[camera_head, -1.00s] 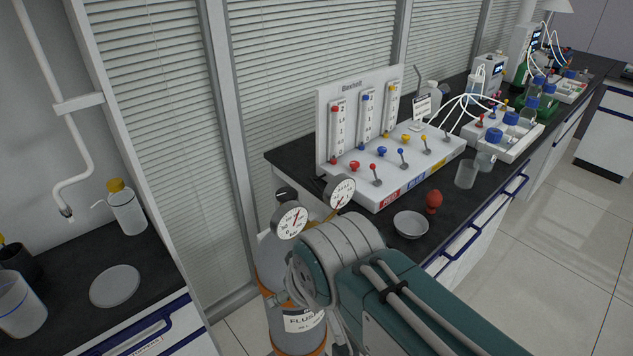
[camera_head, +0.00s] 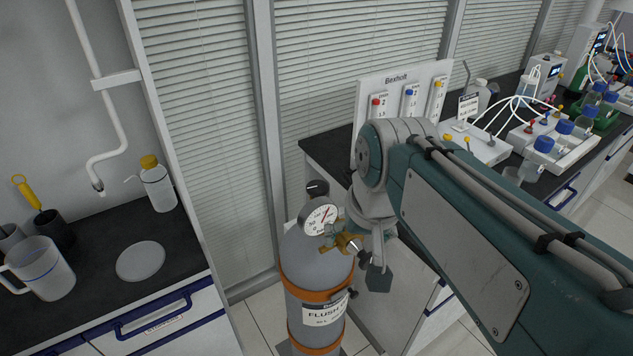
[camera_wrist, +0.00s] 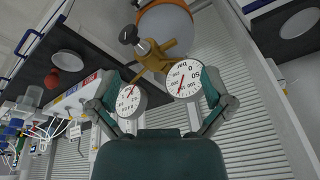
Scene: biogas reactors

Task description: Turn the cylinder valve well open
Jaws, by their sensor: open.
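The gas cylinder (camera_head: 318,262) is grey with orange bands and a label reading "FLUSH", upright on the floor. A brass valve body (camera_head: 346,243) and a round gauge (camera_head: 320,217) sit at its top. A black knob (camera_head: 317,188) shows above the gauge. My gripper (camera_head: 372,262) is beside the brass valve, partly hidden by my arm. In the wrist view my gripper (camera_wrist: 160,92) is open, with two gauges (camera_wrist: 184,80) between or just beyond its fingers. A dark knob (camera_wrist: 129,35) on the brass fitting (camera_wrist: 156,58) lies beyond the fingers, apart from them.
A dark bench (camera_head: 95,240) with a wash bottle (camera_head: 157,184), a jug (camera_head: 42,268) and a round dish (camera_head: 140,261) stands at left. A second bench at right holds a flowmeter panel (camera_head: 397,77) and bottles. A window post stands behind the cylinder.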

